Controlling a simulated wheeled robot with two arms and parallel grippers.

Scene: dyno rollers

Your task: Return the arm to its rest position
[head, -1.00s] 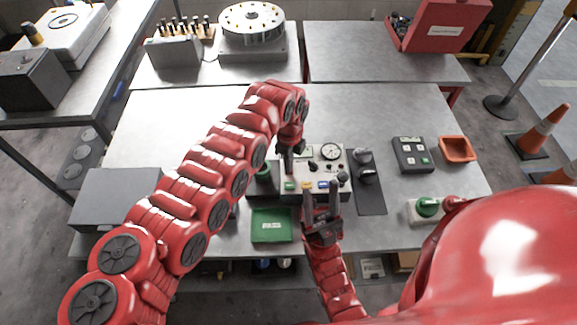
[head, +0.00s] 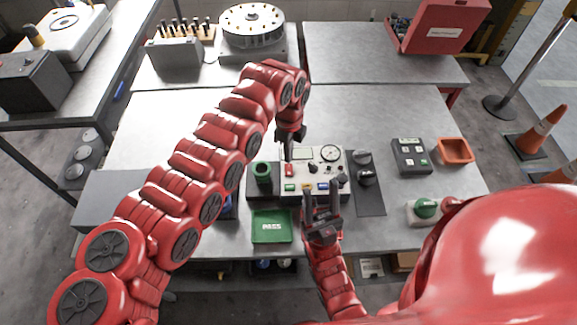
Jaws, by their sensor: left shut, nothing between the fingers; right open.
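My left arm comes in from the left and arches over the bench. Its gripper (head: 288,150) points down, shut and empty, just above the left part of the white control panel (head: 318,165). My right gripper (head: 322,205) is lower, open and empty, at the panel's front edge, with its two fingers pointing away from me. The panel has a round dial, a small screen, a red switch and coloured buttons. A dark green cylinder (head: 263,172) stands upright on a grey base left of the panel.
A green PASS tray (head: 271,228) lies in front. To the right are a dark plate with black knobs (head: 368,188), a grey button box (head: 411,155), an orange bin (head: 456,150) and a green knob box (head: 425,209). The bench behind the panel is mostly clear.

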